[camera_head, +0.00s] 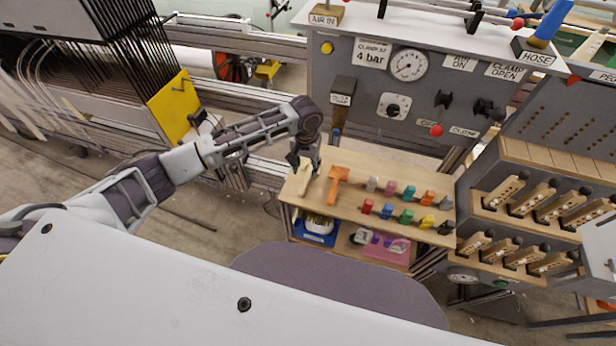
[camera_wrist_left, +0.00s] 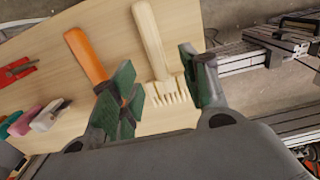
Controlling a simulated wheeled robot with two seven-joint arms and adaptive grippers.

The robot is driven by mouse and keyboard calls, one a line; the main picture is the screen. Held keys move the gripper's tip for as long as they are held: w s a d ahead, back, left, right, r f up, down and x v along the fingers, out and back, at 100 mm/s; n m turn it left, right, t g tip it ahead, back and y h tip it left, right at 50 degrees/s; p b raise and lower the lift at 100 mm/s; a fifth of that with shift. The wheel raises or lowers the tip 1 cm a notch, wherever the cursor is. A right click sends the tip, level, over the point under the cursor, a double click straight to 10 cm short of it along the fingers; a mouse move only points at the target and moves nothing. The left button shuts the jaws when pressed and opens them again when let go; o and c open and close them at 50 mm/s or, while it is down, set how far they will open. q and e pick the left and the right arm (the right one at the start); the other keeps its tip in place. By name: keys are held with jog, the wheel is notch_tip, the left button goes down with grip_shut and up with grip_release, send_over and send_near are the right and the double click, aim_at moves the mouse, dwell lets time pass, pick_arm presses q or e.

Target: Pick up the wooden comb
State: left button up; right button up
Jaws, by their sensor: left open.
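The wooden comb (camera_head: 305,182), pale with a plain handle and short teeth, lies on the wooden shelf top (camera_head: 385,172) near its left end. In the left wrist view the comb (camera_wrist_left: 150,38) has its handle pointing away and its teeth towards me. My left gripper (camera_head: 305,158) is just above the comb. In the left wrist view the green-padded fingers of the gripper (camera_wrist_left: 160,64) are open, one to each side of the comb's toothed end. The comb looks not gripped. My right gripper does not show.
An orange-handled tool (camera_head: 337,181) lies close to the right of the comb. Several coloured spools (camera_head: 408,191) stand further right. A blue bin (camera_head: 316,236) and a pink tray (camera_head: 386,250) sit below. A grey control panel (camera_head: 345,62) rises behind the shelf.

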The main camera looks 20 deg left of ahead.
aim_at(307, 176)
pick_arm(q)
jog(key=shift+w+d+f, duration=0.1)
jog(key=shift+f, duration=1.2)
jog(key=shift+w+d+f, duration=0.1)
jog(key=shift+f, duration=1.2)
grip_shut()
